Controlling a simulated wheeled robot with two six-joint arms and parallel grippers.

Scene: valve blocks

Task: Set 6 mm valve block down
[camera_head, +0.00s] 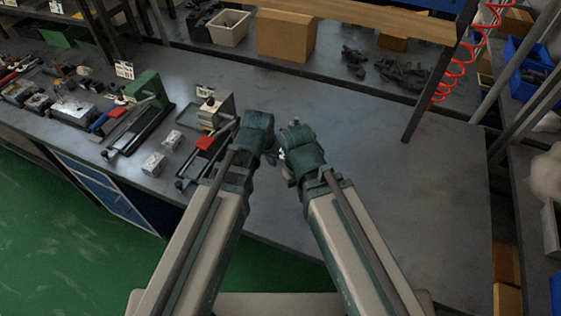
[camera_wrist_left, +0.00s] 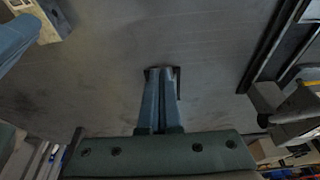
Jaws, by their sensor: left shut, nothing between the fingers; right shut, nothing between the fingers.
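Two small silvery valve blocks, one nearer (camera_head: 153,164) and one farther (camera_head: 173,139), rest apart on the bench in the head view; I cannot read a size on either. My left gripper (camera_head: 273,157) is shut and empty over the bench, its fingers pressed together in the left wrist view (camera_wrist_left: 162,73). My right gripper (camera_head: 286,178) is shut and empty close beside it, its tips partly hidden. A pale block (camera_wrist_left: 52,20) shows at the upper left of the left wrist view, beside a blue finger-like part; whether they touch is unclear.
A fixture with a red-handled part (camera_head: 205,143) stands left of my grippers, and a green fixture (camera_head: 147,88) farther left. A cardboard box (camera_head: 286,36) and a white bin (camera_head: 228,28) stand at the back. The bench (camera_head: 400,190) is clear on the right.

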